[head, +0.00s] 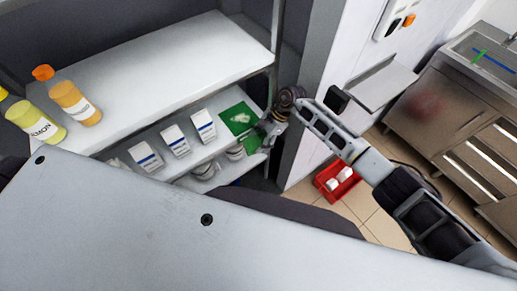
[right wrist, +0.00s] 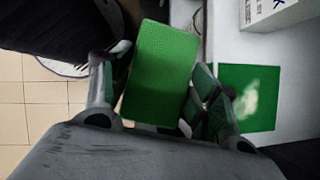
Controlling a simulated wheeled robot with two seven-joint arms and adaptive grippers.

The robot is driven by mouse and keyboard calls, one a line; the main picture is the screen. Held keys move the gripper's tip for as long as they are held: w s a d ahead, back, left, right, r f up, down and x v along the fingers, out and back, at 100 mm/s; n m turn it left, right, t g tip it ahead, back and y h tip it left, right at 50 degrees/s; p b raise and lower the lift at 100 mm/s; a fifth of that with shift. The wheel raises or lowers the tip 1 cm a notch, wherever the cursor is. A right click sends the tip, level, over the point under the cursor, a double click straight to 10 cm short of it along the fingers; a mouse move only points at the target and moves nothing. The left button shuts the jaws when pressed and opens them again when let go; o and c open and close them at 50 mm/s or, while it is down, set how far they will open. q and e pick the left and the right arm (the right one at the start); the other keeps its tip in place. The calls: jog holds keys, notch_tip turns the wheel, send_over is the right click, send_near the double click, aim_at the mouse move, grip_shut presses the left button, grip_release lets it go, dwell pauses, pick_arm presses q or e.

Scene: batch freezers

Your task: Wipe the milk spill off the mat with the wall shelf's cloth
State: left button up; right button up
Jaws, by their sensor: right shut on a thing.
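The green mat (head: 234,126) lies on the lower shelf board near its right end, with a white milk spill (head: 241,118) on it. The mat also shows at the right of the right wrist view (right wrist: 232,76), with the spill (right wrist: 248,98) in its middle. My right gripper (head: 263,136) is shut on a folded green cloth (right wrist: 162,50), which stands between its fingers. In the head view the cloth (head: 252,144) is partly hidden at the shelf's edge. It appears beside the mat, not over the spill. My left gripper is out of view.
Several white boxes (head: 174,140) stand left of the mat on the same shelf board. The upper board (head: 165,62) overhangs, holding orange (head: 75,103) and yellow (head: 38,121) bottles. A shelf post is close to my gripper. A red crate (head: 326,186) stands on the floor.

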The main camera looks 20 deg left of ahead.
jog(key=w+m+t, duration=0.1)
jog(key=w+m, duration=0.1)
jog(key=shift+a+m+y, duration=0.15)
jog(key=shift+m+y, duration=0.15)
jog(key=shift+w+a+r+m+t, duration=0.25)
jog(key=shift+w+m+t, duration=0.35)
jog(key=shift+m, duration=0.75)
jog(key=shift+w+a+r+m+t, duration=0.3)
jog(key=shift+m+t, duration=0.5)
jog(key=shift+m, duration=0.6)
jog(key=shift+w+a+r+m+t, duration=0.15)
jog(key=shift+w+m+t, duration=0.5)
jog(key=shift+m, duration=0.7)
jog(key=shift+s+m+t, duration=0.1)
jog(key=shift+m+t, duration=0.25)
jog(key=shift+m, duration=0.25)
